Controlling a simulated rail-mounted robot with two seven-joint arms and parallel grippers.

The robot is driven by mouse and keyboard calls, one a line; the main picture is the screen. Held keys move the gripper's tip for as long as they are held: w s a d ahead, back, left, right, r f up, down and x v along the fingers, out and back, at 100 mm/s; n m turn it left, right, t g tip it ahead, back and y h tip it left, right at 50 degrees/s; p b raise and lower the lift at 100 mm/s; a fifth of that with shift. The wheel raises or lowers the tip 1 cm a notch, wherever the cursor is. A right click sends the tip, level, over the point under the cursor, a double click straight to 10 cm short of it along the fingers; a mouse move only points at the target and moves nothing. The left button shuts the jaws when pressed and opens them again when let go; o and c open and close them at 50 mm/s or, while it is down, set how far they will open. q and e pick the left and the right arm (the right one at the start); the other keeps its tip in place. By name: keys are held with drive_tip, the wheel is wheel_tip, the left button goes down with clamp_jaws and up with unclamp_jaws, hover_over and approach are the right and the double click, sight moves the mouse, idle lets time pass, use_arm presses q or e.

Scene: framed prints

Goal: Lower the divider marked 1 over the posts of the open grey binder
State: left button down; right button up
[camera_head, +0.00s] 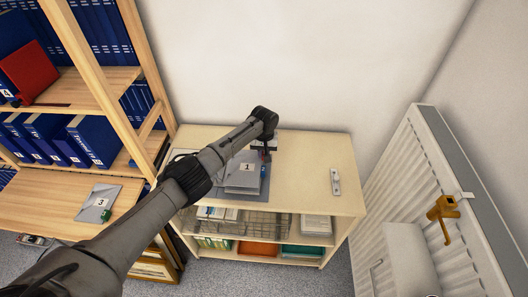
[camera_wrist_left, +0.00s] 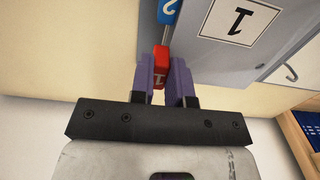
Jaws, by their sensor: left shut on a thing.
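The light grey divider marked 1 (camera_head: 243,181) is over the dark grey open binder (camera_head: 228,200) on the low cabinet; its white label also shows in the left wrist view (camera_wrist_left: 240,18). My left gripper (camera_head: 266,155) is at its far right corner. In the left wrist view, my left gripper's purple fingers (camera_wrist_left: 166,75) are shut on the divider's red tab (camera_wrist_left: 161,60). A blue tab marked 2 (camera_wrist_left: 168,11) shows just beyond the red one. I cannot tell whether the divider touches the binder. The posts are mostly hidden; a thin curved metal piece (camera_wrist_left: 291,72) shows beside the divider. My right gripper is not in view.
A divider marked 3 (camera_head: 98,203) with a green tab lies on the wooden desk at left. A white strip-shaped object (camera_head: 335,182) lies on the cabinet top's right (camera_head: 312,195), with free room around it. A radiator (camera_head: 450,180) stands right; blue binders (camera_head: 90,142) fill shelves left.

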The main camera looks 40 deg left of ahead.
use_arm(q)
drive_tip(key=shift+f+b, duration=0.3)
drive_tip(key=shift+f, duration=0.35)
drive_tip(key=shift+f, duration=0.45)
idle(0.3)
drive_tip(key=c, duration=1)
unclamp_jaws()
drive_tip(key=shift+r, duration=0.1)
wheel_tip(320, 180, up, 2)
drive_tip(key=shift+r+p, duration=0.25)
drive_tip(key=shift+p, duration=0.95)
wheel_tip(320, 180, up, 4)
drive_tip(key=p, duration=0.5)
drive_tip(key=shift+r, duration=0.2)
